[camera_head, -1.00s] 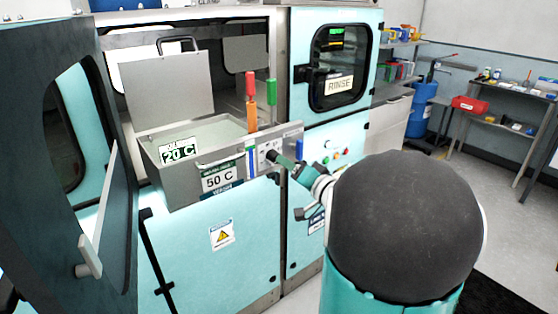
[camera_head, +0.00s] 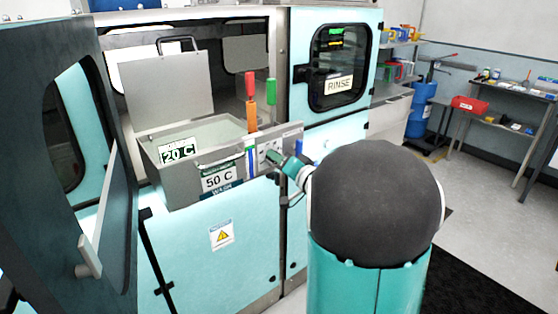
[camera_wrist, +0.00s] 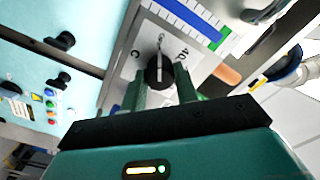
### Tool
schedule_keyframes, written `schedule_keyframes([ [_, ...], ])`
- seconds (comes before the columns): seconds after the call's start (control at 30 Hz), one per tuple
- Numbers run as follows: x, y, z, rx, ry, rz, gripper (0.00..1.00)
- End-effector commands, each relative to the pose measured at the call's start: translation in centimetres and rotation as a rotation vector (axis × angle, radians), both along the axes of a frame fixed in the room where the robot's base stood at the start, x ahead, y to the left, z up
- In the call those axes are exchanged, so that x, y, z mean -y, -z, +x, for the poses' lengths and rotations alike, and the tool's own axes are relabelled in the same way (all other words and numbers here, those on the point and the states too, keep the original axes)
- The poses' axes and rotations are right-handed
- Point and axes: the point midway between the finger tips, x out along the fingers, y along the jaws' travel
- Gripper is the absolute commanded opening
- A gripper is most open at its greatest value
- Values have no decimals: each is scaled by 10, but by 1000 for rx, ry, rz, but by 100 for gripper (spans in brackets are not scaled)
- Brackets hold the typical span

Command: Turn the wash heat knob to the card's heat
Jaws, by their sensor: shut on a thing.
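The black wash heat knob (camera_wrist: 159,72) with a white pointer line sits on a pale dial plate (camera_wrist: 138,56) in the wrist view. My gripper (camera_wrist: 162,90) is shut on the knob, with one green finger on each side; in the head view the gripper (camera_head: 275,157) reaches the panel at the right of the wash tank. Dial figures are only partly readable. A card (camera_head: 218,181) on the wash tank's front reads 50 C. Another display (camera_head: 178,151) at the tank's left reads 20 C.
The wash tank (camera_head: 150,165) stands with its lid (camera_head: 168,88) raised. An open dark door (camera_head: 100,100) is at the left. A red-handled and a green-handled tool (camera_head: 271,92) stand beside the panel. The rinse door (camera_head: 340,60) is shut at the right.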

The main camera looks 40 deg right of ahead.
Motion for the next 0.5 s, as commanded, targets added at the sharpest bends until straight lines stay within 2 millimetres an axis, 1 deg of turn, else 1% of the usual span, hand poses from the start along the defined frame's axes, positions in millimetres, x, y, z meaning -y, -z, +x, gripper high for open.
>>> schedule_keyframes([
  [0.27, 0, 0, 0, -1, 0, 46, 7],
  [0.5, 0, 0, 0, -5, 0, 181, 7],
])
